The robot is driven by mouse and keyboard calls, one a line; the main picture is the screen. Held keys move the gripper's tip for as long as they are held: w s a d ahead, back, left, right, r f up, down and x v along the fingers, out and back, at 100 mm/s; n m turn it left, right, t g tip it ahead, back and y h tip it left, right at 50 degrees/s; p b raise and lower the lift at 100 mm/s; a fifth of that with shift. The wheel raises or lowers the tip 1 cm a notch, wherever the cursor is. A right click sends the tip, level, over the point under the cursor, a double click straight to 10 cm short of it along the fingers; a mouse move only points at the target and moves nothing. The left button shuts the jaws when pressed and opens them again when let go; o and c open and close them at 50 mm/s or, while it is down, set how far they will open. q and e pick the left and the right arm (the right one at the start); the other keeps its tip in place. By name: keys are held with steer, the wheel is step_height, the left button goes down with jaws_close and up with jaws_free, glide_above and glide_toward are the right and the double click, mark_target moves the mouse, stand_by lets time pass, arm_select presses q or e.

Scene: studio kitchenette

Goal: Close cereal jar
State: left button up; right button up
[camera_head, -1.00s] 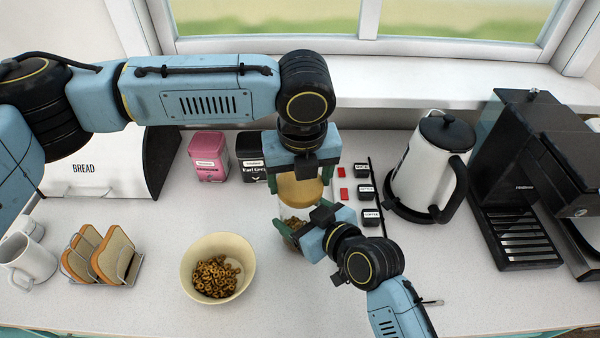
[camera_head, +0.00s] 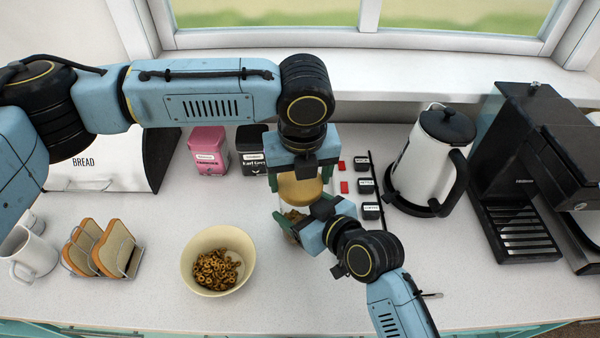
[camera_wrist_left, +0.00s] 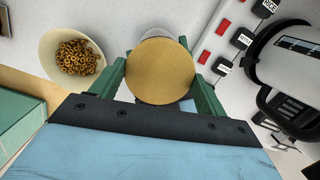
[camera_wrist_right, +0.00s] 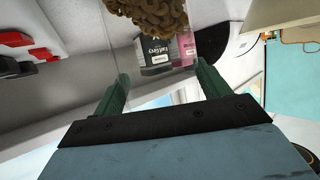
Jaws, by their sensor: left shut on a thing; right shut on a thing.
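The round wooden lid (camera_head: 299,190) is held flat between the fingers of my left gripper (camera_head: 300,180), over the mouth of the clear cereal jar (camera_head: 284,222). The lid also shows in the left wrist view (camera_wrist_left: 160,72), level and covering most of the jar. My right gripper (camera_head: 302,216) is shut on the jar from the front right. In the right wrist view the brown cereal rings (camera_wrist_right: 150,12) show inside the clear jar. I cannot tell whether the lid touches the jar's rim.
A cream bowl (camera_head: 238,243) of cereal rings stands left of the jar. A toast rack (camera_head: 128,268), pink tin (camera_head: 208,160) and black tea tin (camera_head: 250,158) are near. The front counter is clear.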

arm_select(q)
steer(key=shift+s+a+f, duration=0.1)
steer(key=shift+s+f, duration=0.05)
steer(key=shift+f, duration=0.6)
stand_by(0.3)
steer(key=shift+r, duration=0.6)
steer(key=shift+d+r, duration=0.25)
steer(key=shift+a+f, duration=0.2)
steer(key=shift+f, duration=0.15)
stand_by(0.6)
steer(key=shift+f, duration=0.25)
steer(key=shift+c, duration=1.3)
steer(key=shift+a+f, duration=0.1)
steer(key=shift+f, duration=0.05)
